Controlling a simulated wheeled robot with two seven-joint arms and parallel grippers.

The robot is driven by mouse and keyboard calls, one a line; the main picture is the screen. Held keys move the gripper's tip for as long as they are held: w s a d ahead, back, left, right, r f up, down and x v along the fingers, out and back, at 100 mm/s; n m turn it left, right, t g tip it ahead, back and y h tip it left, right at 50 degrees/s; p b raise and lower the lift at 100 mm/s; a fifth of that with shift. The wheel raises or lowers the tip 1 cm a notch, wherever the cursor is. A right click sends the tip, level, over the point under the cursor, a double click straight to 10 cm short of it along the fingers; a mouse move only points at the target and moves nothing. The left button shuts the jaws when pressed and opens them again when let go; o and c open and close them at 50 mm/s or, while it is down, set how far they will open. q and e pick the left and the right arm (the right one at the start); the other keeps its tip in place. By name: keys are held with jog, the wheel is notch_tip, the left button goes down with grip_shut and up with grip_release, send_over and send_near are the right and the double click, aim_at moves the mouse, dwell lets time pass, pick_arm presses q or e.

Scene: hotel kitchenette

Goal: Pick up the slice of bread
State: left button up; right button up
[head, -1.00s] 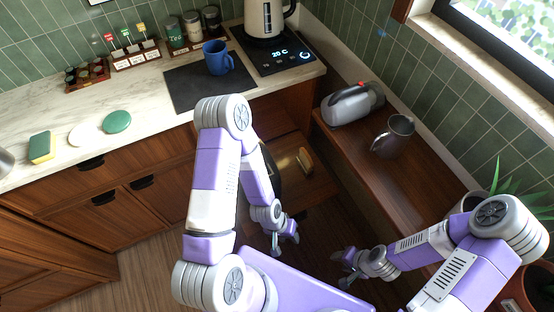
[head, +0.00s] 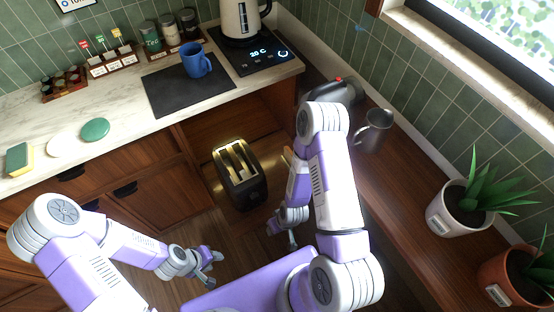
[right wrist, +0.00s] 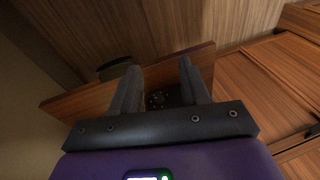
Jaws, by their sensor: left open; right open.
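The slice of bread (head: 287,156) shows in the head view only as a thin tan sliver, mostly hidden behind my right arm. It is on the low wooden shelf, just right of the black toaster (head: 240,178). My left gripper (head: 213,263) is open and empty, low in front of the cabinets and apart from the toaster. My right gripper (head: 292,238) hangs below and in front of the bread; it is open in the right wrist view (right wrist: 160,85), with no bread seen between its fingers.
The marble counter (head: 130,110) at the back holds a blue mug (head: 196,61) on a dark mat and a kettle (head: 240,18). A metal pitcher (head: 374,130) stands on the right wooden ledge, near a potted plant (head: 462,208). The toaster bounds the bread's left side.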

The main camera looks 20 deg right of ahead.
aim_at(291, 155)
jog(key=w+d+f+n+t+h, duration=0.25)
jog(key=d+f+n, duration=0.35)
jog(key=d, duration=0.4)
jog(key=w+d+n+t+h, duration=0.1)
jog(key=w+d+n+t, duration=0.1)
jog(key=w+d+n, duration=0.1)
jog(key=w+d+n+t+h+b, duration=0.1)
jog(key=w+d+n, duration=0.3)
jog(key=n, duration=0.4)
jog(key=w+d+n+t+h, duration=0.1)
jog(key=w+d+n+t, duration=0.1)
jog(key=w+d+n, duration=0.2)
jog(key=shift+d+f+n+t+b, duration=0.2)
jog(key=shift+d+n, duration=0.15)
jog(key=shift+d, duration=0.2)
jog(key=shift+d+f+n+t+b, duration=0.15)
jog(key=shift+d+n, duration=0.2)
jog(key=shift+d, duration=0.2)
jog(key=w+a+n+t+y+b, duration=0.1)
jog(key=w+n, duration=0.3)
jog(key=w+a+n+t+y+b, duration=0.1)
jog(key=w+n+y, duration=0.1)
jog(key=w+n, duration=0.3)
jog(key=w+a+r+n+t+y+b, duration=0.1)
jog(key=w+n+b, duration=0.1)
jog(key=w+n, duration=0.3)
jog(key=shift+w+r+t+y, duration=0.1)
jog(key=shift+w+t+y, duration=0.1)
jog(key=shift+t+y, duration=0.2)
jog(key=shift+w, duration=0.35)
